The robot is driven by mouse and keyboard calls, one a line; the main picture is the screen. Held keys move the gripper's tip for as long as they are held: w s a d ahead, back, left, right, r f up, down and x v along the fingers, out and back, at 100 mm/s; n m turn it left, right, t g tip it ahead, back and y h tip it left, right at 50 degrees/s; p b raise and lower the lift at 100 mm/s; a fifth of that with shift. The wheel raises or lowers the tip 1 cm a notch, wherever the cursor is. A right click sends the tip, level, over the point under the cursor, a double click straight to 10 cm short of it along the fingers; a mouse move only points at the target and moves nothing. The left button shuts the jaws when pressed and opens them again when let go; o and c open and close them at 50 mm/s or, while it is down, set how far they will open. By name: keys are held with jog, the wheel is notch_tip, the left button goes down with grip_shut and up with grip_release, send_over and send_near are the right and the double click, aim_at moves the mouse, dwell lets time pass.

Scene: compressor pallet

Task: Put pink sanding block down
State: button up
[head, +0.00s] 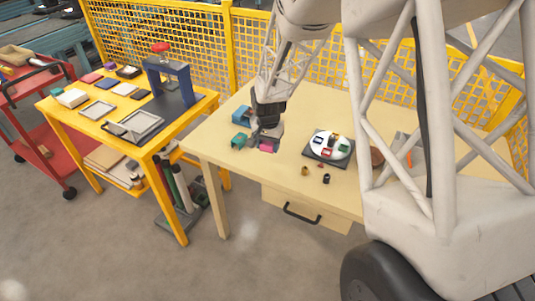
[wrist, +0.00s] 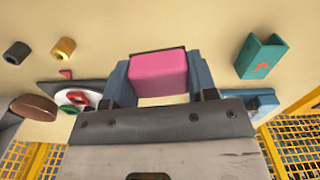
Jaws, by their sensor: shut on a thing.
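The pink sanding block (wrist: 159,74) sits between the two blue-grey fingers of my gripper (wrist: 160,84) in the wrist view. My gripper is shut on it. In the head view the pink block (head: 268,146) shows just under my gripper (head: 267,138), over the left part of the beige table (head: 225,150). I cannot tell whether the block touches the tabletop or hangs a little above it.
A teal holder (head: 239,141) and a blue one (head: 242,114) stand left of my gripper. To the right is a white disc (head: 316,146) with small coloured pieces on a dark plate. A brass ring (head: 305,171) and a black ring (head: 326,179) lie near the front edge.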

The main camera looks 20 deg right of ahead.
jog(key=s+f+m, duration=0.1)
jog(key=s, duration=1)
jog(key=shift+s+f+m, duration=0.15)
jog(key=shift+s+m, duration=0.05)
jog(key=shift+m, duration=0.1)
jog(key=shift+w, duration=0.15)
send_over(267, 154)
jog(key=s, duration=0.1)
jog(key=shift+s+f, duration=0.2)
jog(key=shift+f, duration=0.45)
jog(key=shift+w, duration=0.1)
jog(key=shift+w+d+f, duration=0.1)
jog(key=shift+w, duration=0.5)
notch_tip(267, 154, down, 2)
jog(key=shift+w+f, duration=0.15)
jog(key=shift+f, duration=0.4)
jog(key=shift+f, duration=0.65)
